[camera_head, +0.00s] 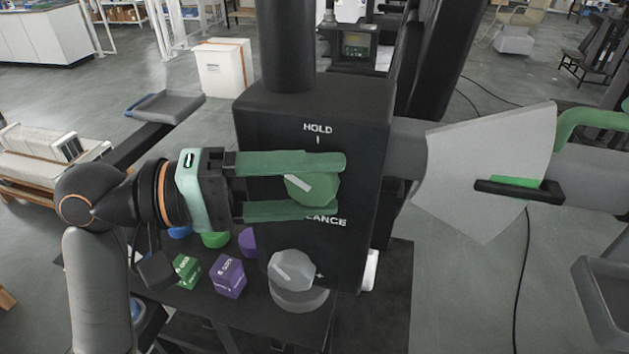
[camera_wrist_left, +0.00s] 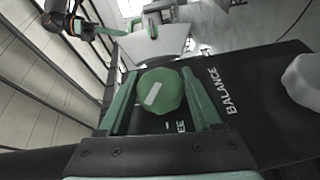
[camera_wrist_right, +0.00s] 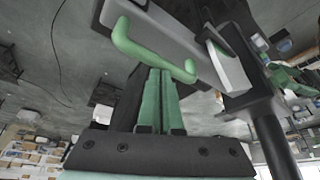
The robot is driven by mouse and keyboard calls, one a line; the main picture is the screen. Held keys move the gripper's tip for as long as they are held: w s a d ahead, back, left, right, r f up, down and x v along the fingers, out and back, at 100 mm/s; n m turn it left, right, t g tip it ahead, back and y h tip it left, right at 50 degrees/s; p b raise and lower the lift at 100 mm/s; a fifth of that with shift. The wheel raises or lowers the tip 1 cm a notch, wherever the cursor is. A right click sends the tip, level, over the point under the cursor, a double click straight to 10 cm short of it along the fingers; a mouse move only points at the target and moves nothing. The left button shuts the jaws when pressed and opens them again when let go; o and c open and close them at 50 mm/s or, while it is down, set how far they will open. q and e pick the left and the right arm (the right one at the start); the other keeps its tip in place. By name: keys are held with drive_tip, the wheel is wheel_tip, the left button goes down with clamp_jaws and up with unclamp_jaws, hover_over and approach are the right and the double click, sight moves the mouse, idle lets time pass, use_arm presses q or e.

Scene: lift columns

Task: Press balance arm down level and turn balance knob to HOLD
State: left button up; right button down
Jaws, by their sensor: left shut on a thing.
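The green balance knob (camera_head: 322,190) with a white mark sits on a black column box (camera_head: 260,115), below the word HOLD. My left gripper (camera_head: 340,187) has one finger above and one below the knob, shut on it. The left wrist view shows the knob (camera_wrist_left: 160,92) between the fingers. Its white mark lies slanted, toward the upper left in the head view, not straight at HOLD. The grey balance arm (camera_head: 590,168) runs right from the box and carries a green handle (camera_head: 592,117). In the right wrist view, my right gripper (camera_wrist_right: 158,72) has its fingers together beside the handle (camera_wrist_right: 140,46); contact is unclear.
A grey knob (camera_head: 292,268) stands below the balance knob. Green and purple blocks (camera_head: 228,277) lie on the dark base at lower left. A grey plate (camera_head: 490,150) hangs over the arm, beside a black bar with a green piece (camera_head: 516,182). Open floor lies to the right.

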use_arm(q)
drive_tip(key=c, duration=0.7)
use_arm(e)
drive_tip(key=shift+f, duration=0.1)
use_arm(q)
drive_tip(key=shift+o, duration=0.2)
drive_tip(key=m+y, duration=0.1)
drive_tip(key=y, duration=0.4)
drive_tip(key=shift+r+m, duration=0.1)
drive_tip(key=shift+m, duration=0.3)
drive_tip(key=m+t+y, duration=0.1)
drive_tip(key=y, duration=0.4)
drive_tip(key=shift+y, duration=0.3)
drive_tip(key=shift+a, duration=0.1)
drive_tip(key=o, duration=1.4)
drive_tip(key=shift+c, duration=0.2)
